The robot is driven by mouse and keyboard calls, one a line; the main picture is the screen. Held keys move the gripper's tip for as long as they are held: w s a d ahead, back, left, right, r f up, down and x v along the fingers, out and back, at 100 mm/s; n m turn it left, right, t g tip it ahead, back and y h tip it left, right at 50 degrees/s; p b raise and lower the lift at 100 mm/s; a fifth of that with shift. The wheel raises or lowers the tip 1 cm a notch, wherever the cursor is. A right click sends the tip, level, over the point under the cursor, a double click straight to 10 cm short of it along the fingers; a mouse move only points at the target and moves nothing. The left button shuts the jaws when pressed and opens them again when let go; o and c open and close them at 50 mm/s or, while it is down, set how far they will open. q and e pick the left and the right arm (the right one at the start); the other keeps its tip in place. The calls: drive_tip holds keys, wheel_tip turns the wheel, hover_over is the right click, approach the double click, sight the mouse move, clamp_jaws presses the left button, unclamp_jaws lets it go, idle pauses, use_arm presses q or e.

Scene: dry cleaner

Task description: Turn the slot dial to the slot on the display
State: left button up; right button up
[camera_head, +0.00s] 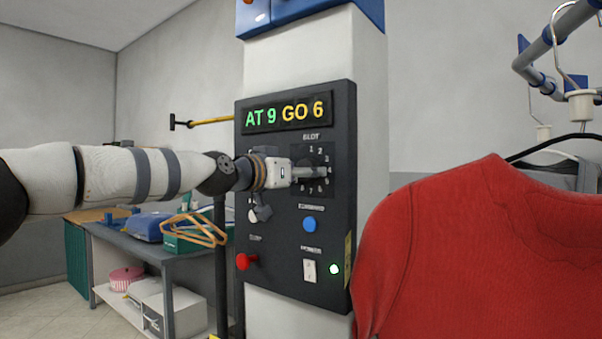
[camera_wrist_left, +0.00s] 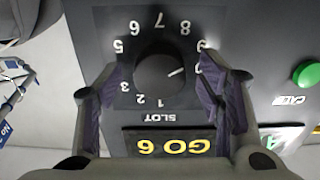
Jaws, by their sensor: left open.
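The display (camera_head: 287,113) on the dark control panel (camera_head: 285,280) reads "AT 9" in green and "GO 6" in yellow. Below it is the numbered SLOT plate (camera_head: 325,152). My left gripper (camera_head: 312,172) is in front of this plate and hides the dial in the head view. In the left wrist view, which is upside down, the round black slot dial (camera_wrist_left: 158,76) shows a white pointer line aimed toward the 9 side. My left gripper's fingers (camera_wrist_left: 160,88) are open, one either side of the dial, with visible gaps. My right gripper is not in view.
Below the dial are a blue button (camera_head: 310,224), a red knob (camera_head: 246,261), and a white switch (camera_head: 309,271). A red garment (camera_head: 480,250) hangs close on the right. A grey table (camera_head: 150,252) with orange hangers (camera_head: 200,230) stands behind left.

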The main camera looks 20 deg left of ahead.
use_arm(q)
drive_tip(key=shift+c, duration=0.5)
drive_tip(key=c, duration=1)
drive_tip(key=shift+c, duration=0.2)
drive_tip(key=shift+n, duration=0.3)
drive_tip(key=n, duration=1.6)
drive_tip(key=shift+s+d+n, duration=0.1)
drive_tip(key=shift+d+n, duration=0.05)
drive_tip(key=shift+n, duration=0.55)
